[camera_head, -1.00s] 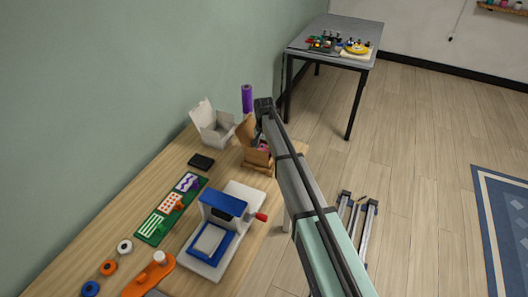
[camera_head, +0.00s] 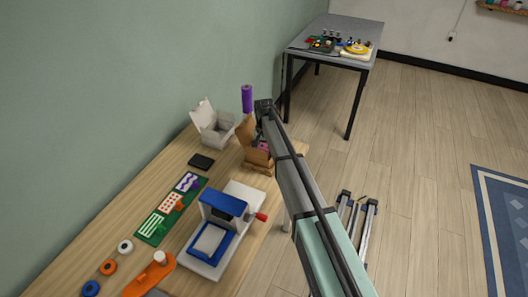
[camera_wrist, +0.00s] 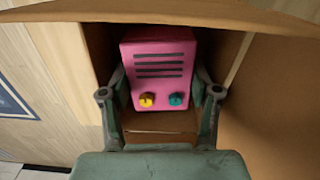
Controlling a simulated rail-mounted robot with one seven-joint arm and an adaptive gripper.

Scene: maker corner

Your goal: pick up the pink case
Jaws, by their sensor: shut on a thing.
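The pink case (camera_wrist: 158,62) is a small pink box with dark slots and a yellow and a teal knob on its face. In the wrist view it stands inside an open cardboard box (camera_wrist: 268,85). My gripper (camera_wrist: 160,100) has one finger on each side of the case and is shut on it. In the head view the cardboard box (camera_head: 258,166) is at the far right end of the wooden table, and a bit of pink shows in it beside my arm. My fingertips are mostly hidden there by the arm and box.
A white open box (camera_head: 212,130) stands left of the cardboard box, with a purple cylinder (camera_head: 247,98) behind. A black block (camera_head: 201,161), a green board (camera_head: 172,209) and a blue-and-white press (camera_head: 219,230) lie nearer. Floor is open to the right.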

